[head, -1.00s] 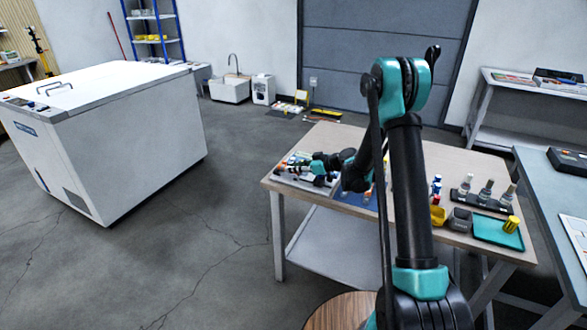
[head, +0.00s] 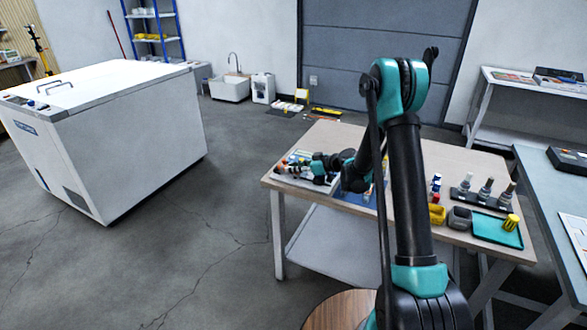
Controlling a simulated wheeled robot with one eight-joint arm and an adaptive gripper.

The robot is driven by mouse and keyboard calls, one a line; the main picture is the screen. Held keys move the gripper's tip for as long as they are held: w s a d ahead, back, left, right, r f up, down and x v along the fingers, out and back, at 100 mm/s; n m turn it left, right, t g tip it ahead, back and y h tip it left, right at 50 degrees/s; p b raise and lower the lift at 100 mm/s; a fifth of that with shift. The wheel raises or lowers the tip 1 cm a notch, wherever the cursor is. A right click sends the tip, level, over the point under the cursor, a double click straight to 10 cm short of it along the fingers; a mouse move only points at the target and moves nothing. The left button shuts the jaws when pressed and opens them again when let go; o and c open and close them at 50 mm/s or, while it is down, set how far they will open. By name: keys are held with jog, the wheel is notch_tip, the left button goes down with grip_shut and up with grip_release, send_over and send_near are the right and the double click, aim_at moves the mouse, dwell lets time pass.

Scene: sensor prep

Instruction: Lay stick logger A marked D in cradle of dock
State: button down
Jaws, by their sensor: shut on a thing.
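My gripper (head: 284,169) is at the left end of the wooden table, low over a pale, low fixture (head: 322,188) that looks like the dock. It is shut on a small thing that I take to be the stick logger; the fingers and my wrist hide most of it. The D mark is too small to read. I cannot tell whether the logger touches the cradle or is held just above it. Small orange and dark parts show around the fingers.
A blue mat (head: 352,197) lies right of the fixture, partly behind my arm. Farther right are yellow and grey bins (head: 459,218), a black rack (head: 484,201) with several upright sensors, and a teal tray (head: 488,234) holding a yellow cylinder. A white chest freezer (head: 120,130) stands left.

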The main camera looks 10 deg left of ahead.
jog(key=shift+s+f, duration=0.3)
jog(key=shift+f, duration=0.35)
jog(key=c, duration=1.3)
grip_release()
jog(key=shift+o, duration=1.2)
jog(key=shift+w+d+r, duration=0.1)
jog(key=shift+w+r, duration=0.1)
jog(key=shift+r, duration=0.25)
jog(key=shift+w+d+r, duration=0.1)
jog(key=shift+r, duration=0.35)
jog(key=shift+a+r, duration=0.2)
jog(key=shift+r, duration=2.45)
